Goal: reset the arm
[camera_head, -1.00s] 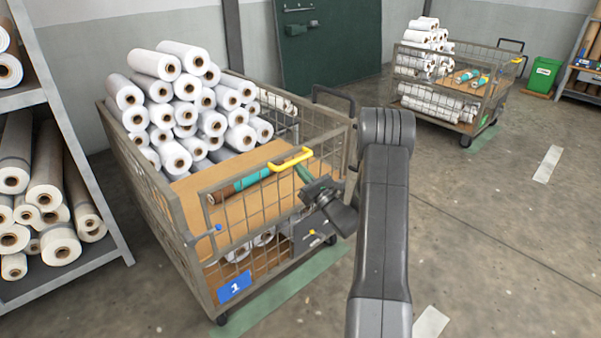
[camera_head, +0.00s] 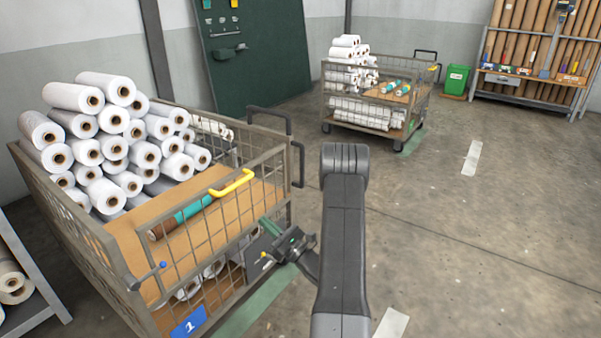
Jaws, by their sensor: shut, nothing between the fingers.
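My arm rises in the front middle of the head view and bends down to the left. My gripper (camera_head: 264,247) is at the right front corner of the near mesh cart (camera_head: 205,283), outside its mesh as far as I can tell. Its fingers are small and dark here; it is shut and holds nothing. Just behind it, a teal piece (camera_head: 271,228) shows, partly hidden.
White rolls (camera_head: 110,160) are stacked at the cart's left. A second mesh cart (camera_head: 375,105) stands farther back, by a green bin (camera_head: 456,79). A rack (camera_head: 525,83) is at the back right. The floor (camera_head: 480,220) on the right is clear.

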